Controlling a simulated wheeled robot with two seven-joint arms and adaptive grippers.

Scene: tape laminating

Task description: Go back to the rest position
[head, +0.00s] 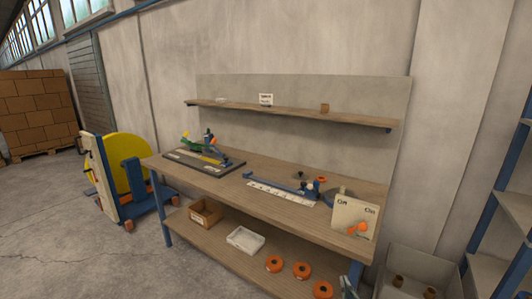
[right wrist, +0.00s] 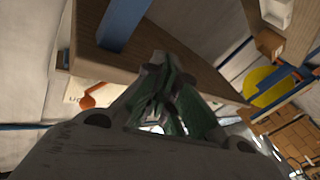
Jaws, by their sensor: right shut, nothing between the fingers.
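My right gripper (head: 347,290) shows at the bottom edge of the head view, in front of the bench's lower right corner. In the right wrist view my right gripper (right wrist: 158,92) is shut, its fingertips together with nothing between them. It is apart from the workbench (head: 215,185), whose underside and leg show beyond it. My left gripper is not in view.
Orange rolls (head: 301,270), a white tray (head: 245,240) and a cardboard box (head: 206,213) lie on the lower shelf. A grey bin (head: 415,275) and blue rack (head: 500,210) stand at the right. A yellow-disc machine (head: 130,160) stands left; open floor lies in front.

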